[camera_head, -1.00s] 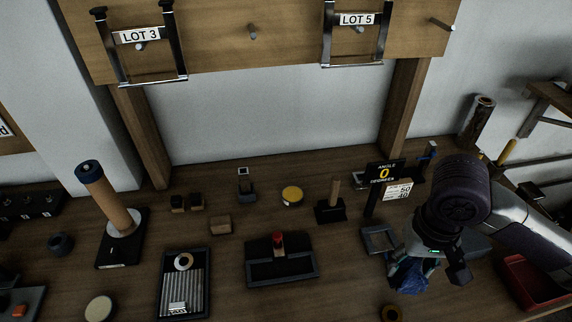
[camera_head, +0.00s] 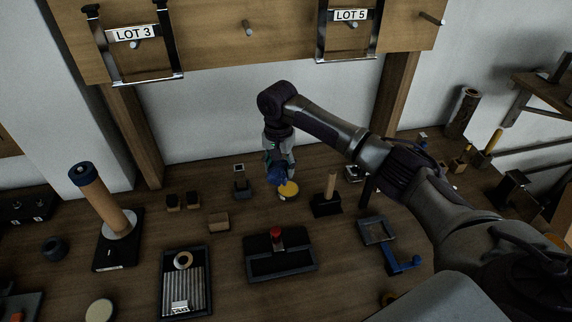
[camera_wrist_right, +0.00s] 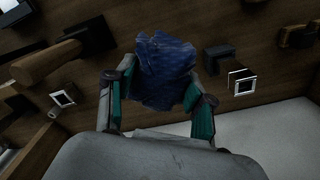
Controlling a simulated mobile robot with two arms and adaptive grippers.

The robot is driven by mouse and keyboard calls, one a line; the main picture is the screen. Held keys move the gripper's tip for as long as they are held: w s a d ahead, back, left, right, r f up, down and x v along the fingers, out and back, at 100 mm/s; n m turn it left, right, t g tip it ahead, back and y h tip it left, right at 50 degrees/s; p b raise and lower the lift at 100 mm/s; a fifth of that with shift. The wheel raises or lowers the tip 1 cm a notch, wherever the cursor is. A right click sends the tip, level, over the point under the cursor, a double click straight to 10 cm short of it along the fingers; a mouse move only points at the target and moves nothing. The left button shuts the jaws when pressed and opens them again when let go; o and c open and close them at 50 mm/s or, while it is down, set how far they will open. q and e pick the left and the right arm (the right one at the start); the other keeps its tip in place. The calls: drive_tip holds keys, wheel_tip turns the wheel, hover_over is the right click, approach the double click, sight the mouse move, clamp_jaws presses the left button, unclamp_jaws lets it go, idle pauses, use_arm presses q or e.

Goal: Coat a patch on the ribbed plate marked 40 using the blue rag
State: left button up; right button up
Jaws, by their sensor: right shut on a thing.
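My right gripper (camera_head: 277,164) is shut on the blue rag (camera_head: 276,176), over the back middle of the bench. The rag is at the yellow-topped round tin (camera_head: 289,190) and partly covers it; I cannot tell if they touch. In the right wrist view the rag (camera_wrist_right: 164,72) is bunched between the fingers (camera_wrist_right: 158,98) and hides the tin. A ribbed plate (camera_head: 184,291) lies in a dark tray at the front left, with a ring on it and a white label whose marking I cannot read surely. My left gripper is not in view.
A dark tray with a red knob (camera_head: 278,254) sits right of the ribbed plate. A post on a black block (camera_head: 328,200) stands close right of the tin. A tall cork-coloured roller (camera_head: 102,202) stands left. Small blocks (camera_head: 219,221) lie between.

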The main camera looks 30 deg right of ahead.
sight(288, 189)
drive_tip(key=d+f+m, duration=0.1)
drive_tip(key=w+d+f, duration=0.1)
drive_tip(key=f, duration=0.1)
drive_tip(key=w+d+f+m+b, duration=0.1)
drive_tip(key=d, duration=0.1)
drive_tip(key=shift+w+f+m, duration=0.2)
drive_tip(key=shift+f+m, duration=0.05)
drive_tip(key=shift+m, duration=0.05)
wheel_tip(288, 189, down, 5)
drive_tip(key=b, duration=0.6)
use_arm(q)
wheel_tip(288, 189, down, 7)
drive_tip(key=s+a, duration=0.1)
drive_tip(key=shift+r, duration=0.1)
use_arm(e)
drive_tip(key=shift+f, duration=0.5)
use_arm(q)
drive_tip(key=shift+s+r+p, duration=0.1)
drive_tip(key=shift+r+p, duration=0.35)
drive_tip(key=shift+p, duration=0.15)
use_arm(e)
drive_tip(key=shift+s+f, duration=0.1)
drive_tip(key=shift+f, duration=0.05)
idle(2.0)
